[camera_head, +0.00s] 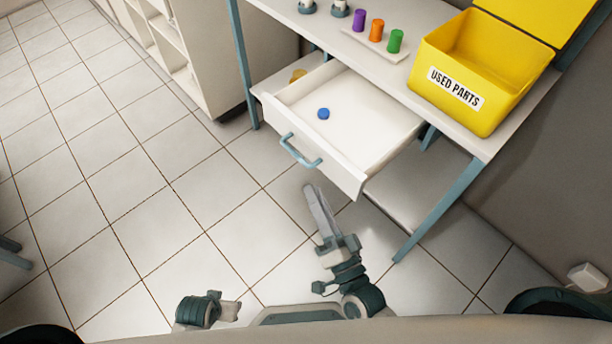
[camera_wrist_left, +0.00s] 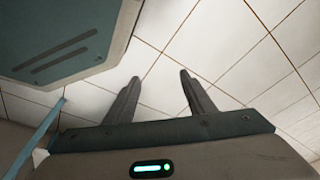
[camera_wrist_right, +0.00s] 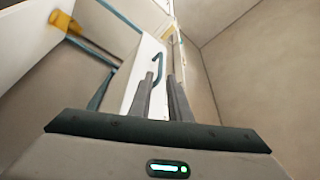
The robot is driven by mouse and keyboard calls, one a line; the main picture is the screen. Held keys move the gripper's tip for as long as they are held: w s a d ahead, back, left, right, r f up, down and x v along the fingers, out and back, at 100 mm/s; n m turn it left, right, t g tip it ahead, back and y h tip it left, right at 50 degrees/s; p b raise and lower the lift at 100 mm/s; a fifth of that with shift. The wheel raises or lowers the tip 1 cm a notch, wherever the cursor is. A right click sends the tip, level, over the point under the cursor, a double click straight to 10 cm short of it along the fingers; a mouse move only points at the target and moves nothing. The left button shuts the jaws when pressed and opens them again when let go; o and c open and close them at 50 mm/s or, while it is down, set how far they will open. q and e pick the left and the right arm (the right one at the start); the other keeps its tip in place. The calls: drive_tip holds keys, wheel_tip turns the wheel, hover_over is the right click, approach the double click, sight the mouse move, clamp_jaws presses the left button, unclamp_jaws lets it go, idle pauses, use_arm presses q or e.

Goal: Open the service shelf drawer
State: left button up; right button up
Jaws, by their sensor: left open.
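The service shelf drawer (camera_head: 345,115) is pulled out from under the table, showing its white inside. Its blue-grey bar handle (camera_head: 300,152) is on the front panel. The handle also shows in the right wrist view (camera_wrist_right: 158,68), just beyond the fingertips. My right gripper (camera_head: 310,190) is in front of the drawer, a short way from the handle and apart from it. Its fingers (camera_wrist_right: 160,78) stand a narrow gap apart with nothing between them. My left gripper (camera_head: 232,311) is low near my body; in its wrist view its fingers (camera_wrist_left: 160,78) are wide apart and empty.
A blue round piece (camera_head: 323,113) lies in the drawer. The tabletop (camera_head: 375,70) above carries a yellow used-parts bin (camera_head: 480,75) and a rack of purple, orange and green cylinders (camera_head: 376,38). A blue table leg (camera_head: 435,215) stands right of the drawer. Tiled floor (camera_head: 130,200) is clear at left.

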use_arm(q)
drive_tip(key=shift+w+r+b, duration=0.2)
drive_tip(key=shift+r+b, duration=0.1)
drive_tip(key=shift+r, duration=0.85)
use_arm(e)
drive_tip(key=v, duration=0.6)
wheel_tip(320, 180, down, 18)
drive_tip(key=w+d+n+g+h+p, duration=0.1)
drive_tip(key=d+n+g+p, duration=0.1)
drive_tip(key=n+g+p, duration=0.3)
use_arm(q)
wheel_tip(320, 180, down, 8)
drive_tip(key=d+t+p, duration=0.2)
drive_tip(key=shift+w+d+r+t+h+p, duration=0.15)
drive_tip(key=shift+w+d+t+h+p, duration=0.15)
drive_tip(key=shift+w+h, duration=0.1)
use_arm(e)
drive_tip(key=s+d+f+n+g+h, duration=0.2)
drive_tip(key=s+d+f+g, duration=0.2)
drive_tip(key=f, duration=0.5)
drive_tip(key=s+d+f+n+g+h, duration=0.2)
drive_tip(key=s+d+f+n+g, duration=0.1)
drive_tip(key=f, duration=0.6)
drive_tip(key=s+d+g, duration=0.1)
drive_tip(key=s+d, duration=0.1)
drive_tip(key=d, duration=0.1)
drive_tip(key=shift+s+f+g+h, duration=0.35)
drive_tip(key=shift+f+g+h, duration=0.05)
